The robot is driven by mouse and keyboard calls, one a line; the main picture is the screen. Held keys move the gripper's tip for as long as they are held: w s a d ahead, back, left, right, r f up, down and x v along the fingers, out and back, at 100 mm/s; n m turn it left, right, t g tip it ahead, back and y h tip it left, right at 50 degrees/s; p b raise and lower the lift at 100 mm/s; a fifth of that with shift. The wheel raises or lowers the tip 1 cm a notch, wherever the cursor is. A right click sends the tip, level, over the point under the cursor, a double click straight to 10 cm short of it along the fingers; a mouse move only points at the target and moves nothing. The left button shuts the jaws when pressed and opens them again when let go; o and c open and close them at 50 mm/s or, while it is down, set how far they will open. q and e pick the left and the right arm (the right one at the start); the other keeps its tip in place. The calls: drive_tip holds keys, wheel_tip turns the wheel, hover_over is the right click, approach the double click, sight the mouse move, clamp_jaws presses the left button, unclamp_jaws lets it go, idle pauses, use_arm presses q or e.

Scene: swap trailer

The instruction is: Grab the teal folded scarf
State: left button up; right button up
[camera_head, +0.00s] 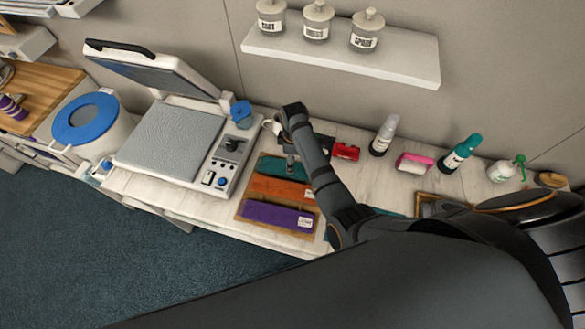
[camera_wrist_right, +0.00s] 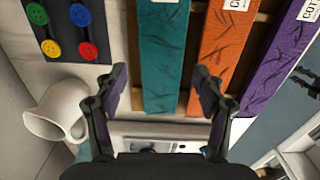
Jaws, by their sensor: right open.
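The teal folded scarf (camera_head: 271,166) lies at the back of a wooden tray (camera_head: 247,208), behind an orange scarf (camera_head: 275,188) and a purple scarf (camera_head: 272,213). In the right wrist view the teal scarf (camera_wrist_right: 164,62) runs lengthwise between the two fingers. My right gripper (camera_head: 290,167) is over the tray near the teal scarf's right part; it also shows in the wrist view (camera_wrist_right: 160,72), with its fingers apart and nothing gripped. I cannot tell its exact height above the scarf. My left gripper is not in view.
A heat press (camera_head: 178,140) with a raised lid stands left of the tray. A white mug (camera_wrist_right: 55,110) and a dark board of coloured buttons (camera_wrist_right: 68,28) are close to the gripper. Bottles and a red item (camera_head: 346,151) stand to the right.

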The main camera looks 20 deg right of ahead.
drive_tip(key=f, duration=0.2)
drive_tip(key=shift+s+f, duration=0.2)
drive_tip(key=shift+f, duration=0.15)
drive_tip(key=shift+a+f, duration=0.1)
drive_tip(key=shift+f, duration=1)
drive_tip(key=c, duration=0.8)
drive_tip(key=shift+c, duration=0.6)
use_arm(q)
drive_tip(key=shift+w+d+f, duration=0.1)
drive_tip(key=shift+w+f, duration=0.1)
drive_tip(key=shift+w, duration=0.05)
